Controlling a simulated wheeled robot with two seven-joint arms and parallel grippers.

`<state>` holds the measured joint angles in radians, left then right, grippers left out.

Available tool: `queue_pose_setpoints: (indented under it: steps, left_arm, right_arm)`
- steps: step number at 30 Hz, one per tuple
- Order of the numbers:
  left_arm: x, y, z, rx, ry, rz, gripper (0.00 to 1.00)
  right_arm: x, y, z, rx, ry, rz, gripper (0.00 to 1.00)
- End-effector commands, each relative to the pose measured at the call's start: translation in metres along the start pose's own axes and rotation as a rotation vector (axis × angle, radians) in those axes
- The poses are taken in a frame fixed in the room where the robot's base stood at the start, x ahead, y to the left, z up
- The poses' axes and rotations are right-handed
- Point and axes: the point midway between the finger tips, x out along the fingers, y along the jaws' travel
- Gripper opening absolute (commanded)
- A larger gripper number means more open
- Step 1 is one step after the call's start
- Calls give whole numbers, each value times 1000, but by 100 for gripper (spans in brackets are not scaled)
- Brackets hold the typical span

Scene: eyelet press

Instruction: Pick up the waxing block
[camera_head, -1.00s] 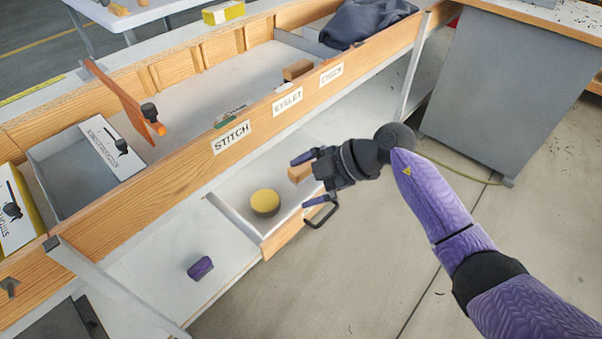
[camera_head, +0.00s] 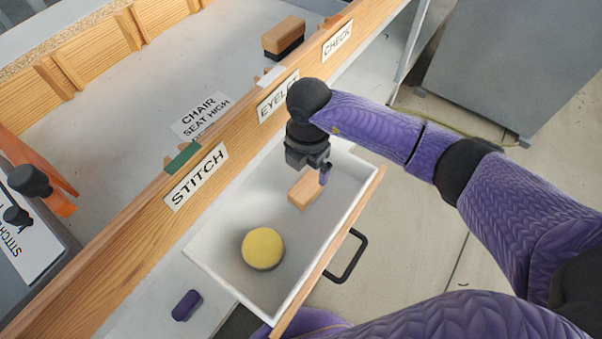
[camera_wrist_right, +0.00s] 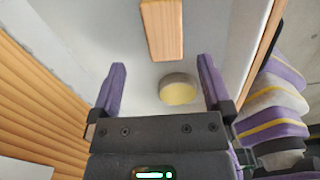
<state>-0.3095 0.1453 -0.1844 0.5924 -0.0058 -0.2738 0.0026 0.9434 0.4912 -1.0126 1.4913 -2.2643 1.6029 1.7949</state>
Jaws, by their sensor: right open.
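A plain wooden block (camera_head: 305,191), the likely waxing block, lies in the open white drawer (camera_head: 214,247). It also shows in the right wrist view (camera_wrist_right: 162,28), at the top centre. My right gripper (camera_head: 321,170) is above the drawer, close over the block, pointing down. In the wrist view its two purple fingers are wide apart and empty (camera_wrist_right: 161,63), with the block beyond their tips. A round yellow-topped puck (camera_head: 263,248) lies in the same drawer, and shows between the fingers in the wrist view (camera_wrist_right: 179,90). My left gripper is out of view.
The wooden bench front with the STITCH label (camera_head: 196,178) runs along the drawer's left side. A black handle (camera_head: 347,258) is on the drawer front. A small purple object (camera_head: 186,306) lies on the shelf. A wooden block with a dark underside (camera_head: 284,38) sits on the bench.

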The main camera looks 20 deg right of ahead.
Motion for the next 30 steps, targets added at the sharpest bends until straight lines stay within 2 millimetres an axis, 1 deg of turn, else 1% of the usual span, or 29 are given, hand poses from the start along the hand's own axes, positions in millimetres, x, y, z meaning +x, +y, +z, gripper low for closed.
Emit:
queue_pose_setpoints:
  steps: [1,3,8,10,12,14,19,20,21,23,24,26,27,29,30]
  left_arm:
    - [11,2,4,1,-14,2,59]
    - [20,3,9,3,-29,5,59]
    - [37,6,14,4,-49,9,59]
    - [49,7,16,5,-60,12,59]
    - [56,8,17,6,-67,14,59]
    - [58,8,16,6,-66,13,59]
    - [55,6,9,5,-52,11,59]
    - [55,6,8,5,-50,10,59]
    - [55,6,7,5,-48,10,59]
    - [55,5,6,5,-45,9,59]
    - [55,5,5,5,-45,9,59]
    - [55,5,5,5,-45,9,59]
    - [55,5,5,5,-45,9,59]
    - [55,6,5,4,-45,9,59]
    - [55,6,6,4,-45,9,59]
  right_arm:
    - [18,-1,-1,0,4,-6,100]
    - [33,-1,-1,0,6,-8,100]
    - [58,-2,-2,0,5,-6,100]
    - [75,-3,-2,-1,6,-7,100]
    - [87,-3,-2,0,6,-7,100]
    - [90,-2,-2,0,5,-5,100]
    - [84,-2,-2,0,2,0,100]
    - [84,-2,-2,0,2,0,94]
    - [84,-2,-2,0,2,0,85]
    - [84,-2,-2,0,2,0,72]
    - [84,-2,-2,0,3,0,64]
    - [84,-2,-2,0,3,0,51]
    - [84,-2,-2,0,3,-1,43]
    - [84,-2,-2,0,3,-1,30]
    - [84,-2,-2,0,3,-1,22]
